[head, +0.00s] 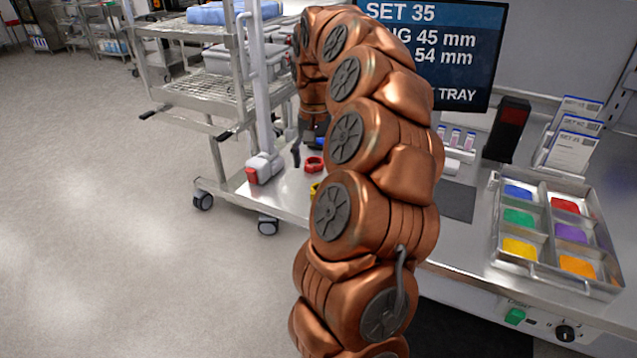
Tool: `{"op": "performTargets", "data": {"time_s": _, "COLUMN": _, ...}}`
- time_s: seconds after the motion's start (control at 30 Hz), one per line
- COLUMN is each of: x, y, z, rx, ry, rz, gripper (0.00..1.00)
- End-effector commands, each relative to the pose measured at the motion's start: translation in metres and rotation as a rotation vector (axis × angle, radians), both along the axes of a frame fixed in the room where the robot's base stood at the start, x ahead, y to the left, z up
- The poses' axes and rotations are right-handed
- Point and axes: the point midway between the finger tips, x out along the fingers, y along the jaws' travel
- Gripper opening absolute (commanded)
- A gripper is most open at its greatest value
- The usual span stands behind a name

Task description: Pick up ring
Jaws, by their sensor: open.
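A red ring (314,164) lies on the metal worktop, just left of my arm. A yellow piece (314,188), probably another ring, lies nearer and is mostly hidden behind my arm. My gripper (298,154) hangs behind my arm, pointing down near the red ring. Only a dark finger on its left side shows clearly; the rest is covered by my own copper links. It is open, and nothing shows held in it. Whether it touches the red ring cannot be told. A screen (470,50) partly hidden by my arm reads "SET 35" and "45 mm", "54 mm".
A metal tray (497,222) with several coloured compartments stands at right on the bench. Label cards (572,150) and a dark box (507,130) stand behind it. A white stand (262,120) and a wire cart (190,90) are at left. The floor at left is clear.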

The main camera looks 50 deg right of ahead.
Motion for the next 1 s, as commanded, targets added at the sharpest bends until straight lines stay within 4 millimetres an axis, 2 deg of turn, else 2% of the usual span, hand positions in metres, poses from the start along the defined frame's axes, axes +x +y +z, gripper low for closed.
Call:
{"op": "performTargets", "data": {"time_s": 0.1, "x": -0.002, "y": -0.013, "z": 0.001, "rx": -0.002, "ry": 0.002, "rz": -0.036, "gripper": 0.74}}
{"op": "performTargets", "data": {"time_s": 0.2, "x": -0.003, "y": -0.015, "z": -0.004, "rx": -0.003, "ry": 0.004, "rz": -0.042, "gripper": 0.74}}
{"op": "performTargets", "data": {"time_s": 0.43, "x": -0.003, "y": -0.014, "z": -0.021, "rx": -0.004, "ry": 0.002, "rz": -0.041, "gripper": 0.74}}
{"op": "performTargets", "data": {"time_s": 0.77, "x": -0.005, "y": -0.011, "z": -0.035, "rx": -0.003, "ry": 0.001, "rz": -0.039, "gripper": 0.74}}
{"op": "performTargets", "data": {"time_s": 1.0, "x": -0.009, "y": -0.005, "z": -0.058, "rx": -0.002, "ry": 0.002, "rz": -0.038, "gripper": 0.74}}
